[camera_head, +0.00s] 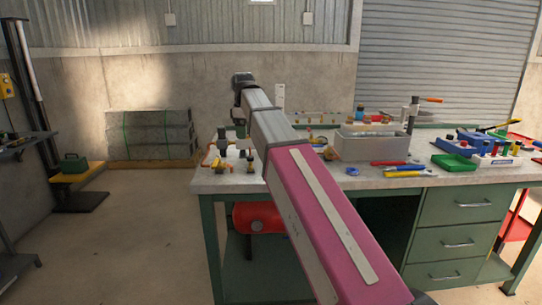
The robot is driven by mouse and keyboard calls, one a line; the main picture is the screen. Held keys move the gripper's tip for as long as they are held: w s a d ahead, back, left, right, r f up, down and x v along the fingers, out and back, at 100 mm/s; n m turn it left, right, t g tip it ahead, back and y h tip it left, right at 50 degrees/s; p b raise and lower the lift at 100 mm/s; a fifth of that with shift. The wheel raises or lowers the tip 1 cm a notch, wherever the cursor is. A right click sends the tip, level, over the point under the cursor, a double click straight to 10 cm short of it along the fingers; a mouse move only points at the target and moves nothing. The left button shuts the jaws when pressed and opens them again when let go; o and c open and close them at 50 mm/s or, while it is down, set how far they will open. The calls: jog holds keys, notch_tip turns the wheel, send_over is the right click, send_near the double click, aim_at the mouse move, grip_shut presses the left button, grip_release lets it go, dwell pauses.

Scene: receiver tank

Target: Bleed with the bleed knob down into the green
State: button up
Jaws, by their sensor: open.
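My arm reaches up from the bottom right to the left end of the workbench (400,182). Its end bends down there, and my gripper (240,131) shows small and dark above the small fittings on the bench, partly hidden by my own arm. By its look it is open, with nothing seen in it. Brass and dark fittings (250,167) stand on the bench below and beside it. The red tank (257,217) lies under the bench's left end. I cannot make out the bleed knob or a gauge's green zone at this size. I cannot tell whether the gripper touches anything.
A grey bin (372,147) stands mid-bench. Red, yellow and blue hand tools (405,172) lie in front of it. A green tray (454,163) and a blue rack (487,146) are at right. My arm covers part of the bench. The floor left of it is clear.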

aim_at(250, 157)
jog(key=f, duration=0.3)
jog(key=d+f, duration=0.1)
jog(key=f, duration=0.2)
jog(key=w+f, duration=0.1)
jog(key=f, duration=0.3)
jog(key=shift+d+f, duration=0.1)
jog(key=shift+d, duration=0.25)
jog(key=c, duration=0.9)
